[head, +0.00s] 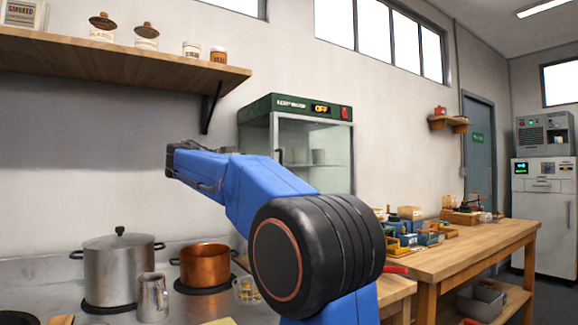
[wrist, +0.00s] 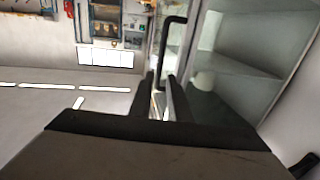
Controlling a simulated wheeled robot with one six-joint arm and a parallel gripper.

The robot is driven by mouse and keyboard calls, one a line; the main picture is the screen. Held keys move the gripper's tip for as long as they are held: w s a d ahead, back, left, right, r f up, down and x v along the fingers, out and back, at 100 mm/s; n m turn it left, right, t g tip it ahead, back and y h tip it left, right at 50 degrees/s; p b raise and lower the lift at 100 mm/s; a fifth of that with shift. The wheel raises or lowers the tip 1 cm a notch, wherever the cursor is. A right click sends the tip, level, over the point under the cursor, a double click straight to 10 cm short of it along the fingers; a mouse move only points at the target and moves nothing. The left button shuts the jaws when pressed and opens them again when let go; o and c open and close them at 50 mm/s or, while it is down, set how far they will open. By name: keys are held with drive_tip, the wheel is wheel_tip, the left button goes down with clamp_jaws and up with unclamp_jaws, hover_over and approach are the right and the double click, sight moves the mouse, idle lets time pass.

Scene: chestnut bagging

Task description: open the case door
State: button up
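The case (head: 296,105) has a green top with a display reading OFF, and it stands against the back wall behind my arm. Its glass door (head: 318,150) looks shut in the head view. A dark handle (head: 279,156) is on the door's left side. In the wrist view the black bar handle (wrist: 163,50) runs down toward my gripper (wrist: 163,90). The two fingers are apart, with the handle's lower end seen between or just beyond their tips; I cannot tell if they touch it. In the head view my arm hides the case's lower left part, and the fingers are not clear.
A steel pot (head: 118,268), a copper pot (head: 205,265) and a metal jug (head: 152,297) stand on the counter at left. A wooden shelf (head: 130,60) hangs above. A wooden workbench (head: 455,258) with small boxes and tools stands at right.

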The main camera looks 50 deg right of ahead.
sight(289, 164)
drive_tip(key=d, duration=1.2)
drive_tip(key=shift+s+d, duration=0.15)
drive_tip(key=shift+s, duration=0.1)
clamp_jaws()
